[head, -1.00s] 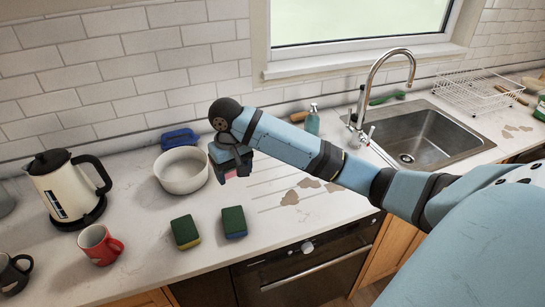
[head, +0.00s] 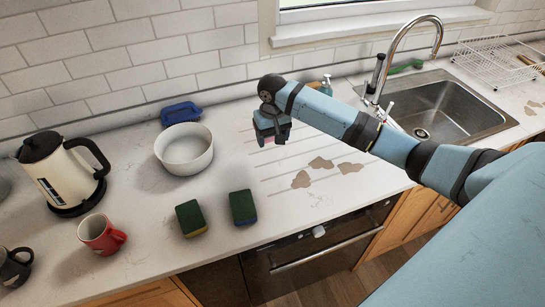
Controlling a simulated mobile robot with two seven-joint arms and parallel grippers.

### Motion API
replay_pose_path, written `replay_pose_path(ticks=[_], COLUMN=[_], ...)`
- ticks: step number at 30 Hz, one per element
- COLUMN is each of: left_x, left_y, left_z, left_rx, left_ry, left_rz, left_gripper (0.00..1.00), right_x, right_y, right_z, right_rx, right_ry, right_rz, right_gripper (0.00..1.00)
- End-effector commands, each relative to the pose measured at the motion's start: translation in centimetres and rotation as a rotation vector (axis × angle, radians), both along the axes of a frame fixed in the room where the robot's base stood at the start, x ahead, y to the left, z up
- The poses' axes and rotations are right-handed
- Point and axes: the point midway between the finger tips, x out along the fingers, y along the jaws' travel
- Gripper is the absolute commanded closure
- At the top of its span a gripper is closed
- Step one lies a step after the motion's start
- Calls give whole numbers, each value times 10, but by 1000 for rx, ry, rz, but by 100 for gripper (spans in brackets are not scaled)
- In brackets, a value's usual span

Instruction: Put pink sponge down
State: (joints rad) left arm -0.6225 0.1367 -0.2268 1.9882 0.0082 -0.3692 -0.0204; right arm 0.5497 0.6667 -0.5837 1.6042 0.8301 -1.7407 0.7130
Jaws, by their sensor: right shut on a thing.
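My right gripper (head: 272,135) is above the worktop, to the right of the white bowl. It points down and is shut on the pink sponge (head: 268,142). Only a small pink bit of the sponge shows below the fingers; the rest is hidden by the gripper. I cannot tell whether the sponge touches the worktop (head: 300,215). My left gripper is not in view.
Two green-topped sponges (head: 191,218) lie near the front edge. A white bowl (head: 184,150), a blue object (head: 181,113), a kettle (head: 62,172) and a red mug (head: 101,234) stand left. The sink (head: 440,108) is right. Drainage grooves and brown stains lie between.

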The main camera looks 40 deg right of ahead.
Motion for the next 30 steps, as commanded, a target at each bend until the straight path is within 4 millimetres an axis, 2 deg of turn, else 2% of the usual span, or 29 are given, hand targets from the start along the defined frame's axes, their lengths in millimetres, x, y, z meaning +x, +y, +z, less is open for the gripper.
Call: replay_pose_path(ticks=[3,6,14,21,30], left_x=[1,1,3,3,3], left_y=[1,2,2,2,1], left_z=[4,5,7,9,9], left_rx=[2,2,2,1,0], left_ry=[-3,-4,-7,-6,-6], left_rz=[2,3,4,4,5], left_gripper=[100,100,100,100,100], right_x=[0,-1,0,0,0], right_y=[0,0,0,0,0], right_z=[-29,-47,-67,-100,-103], right_rx=[-1,-1,-1,0,0], right_ry=[2,2,0,1,0], right_rz=[-2,-1,0,-1,0], right_gripper=[54,54,54,54,54])
